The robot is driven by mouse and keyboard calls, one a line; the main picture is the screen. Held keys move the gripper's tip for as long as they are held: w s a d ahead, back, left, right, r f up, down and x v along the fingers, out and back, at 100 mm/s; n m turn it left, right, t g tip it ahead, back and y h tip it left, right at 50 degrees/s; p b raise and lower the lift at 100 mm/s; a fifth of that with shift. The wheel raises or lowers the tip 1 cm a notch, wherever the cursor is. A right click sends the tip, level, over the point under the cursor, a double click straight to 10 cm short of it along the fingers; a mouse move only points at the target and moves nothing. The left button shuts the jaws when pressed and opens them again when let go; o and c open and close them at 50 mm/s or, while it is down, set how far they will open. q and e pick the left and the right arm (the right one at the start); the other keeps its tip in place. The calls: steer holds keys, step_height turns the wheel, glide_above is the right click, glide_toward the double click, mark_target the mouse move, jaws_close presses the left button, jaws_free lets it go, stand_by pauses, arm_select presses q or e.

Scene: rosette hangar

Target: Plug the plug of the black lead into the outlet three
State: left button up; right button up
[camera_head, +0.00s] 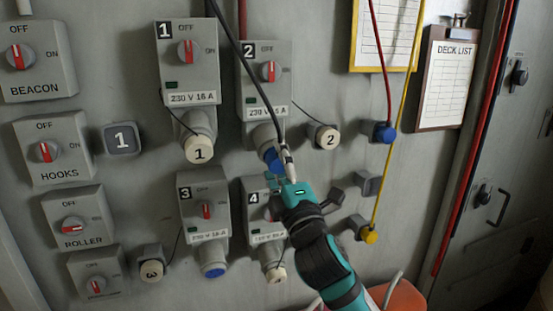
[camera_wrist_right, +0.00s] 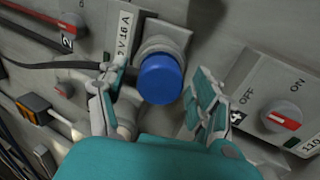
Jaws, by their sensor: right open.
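Outlet three (camera_head: 204,200) is a grey box, low centre in the head view; its downward mouth shows blue. Its cap (camera_head: 151,270), marked 3, sits on the wall to the left. A black lead (camera_head: 247,60) hangs from the top towards outlet two (camera_head: 265,75). A blue plug end (camera_head: 268,157) is at outlet two's mouth and shows large in the wrist view (camera_wrist_right: 161,79). My left gripper is not in view.
Outlet one (camera_head: 187,65) and outlet four (camera_head: 263,210) have pale caps at their mouths. A red lead (camera_head: 384,70) ends in a blue plug, a yellow lead (camera_head: 391,150) in a yellow one, both right of my arm. Switch boxes line the left.

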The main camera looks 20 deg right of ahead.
mark_target(280, 168)
stand_by(0.6)
jaws_close()
stand_by(0.4)
steer(key=shift+s+f, duration=0.1)
steer(key=shift+f, duration=0.1)
steer(key=shift+v, duration=0.85)
steer(key=shift+s+f, duration=0.1)
steer(key=shift+s, duration=0.45)
steer(key=shift+v, duration=1.45)
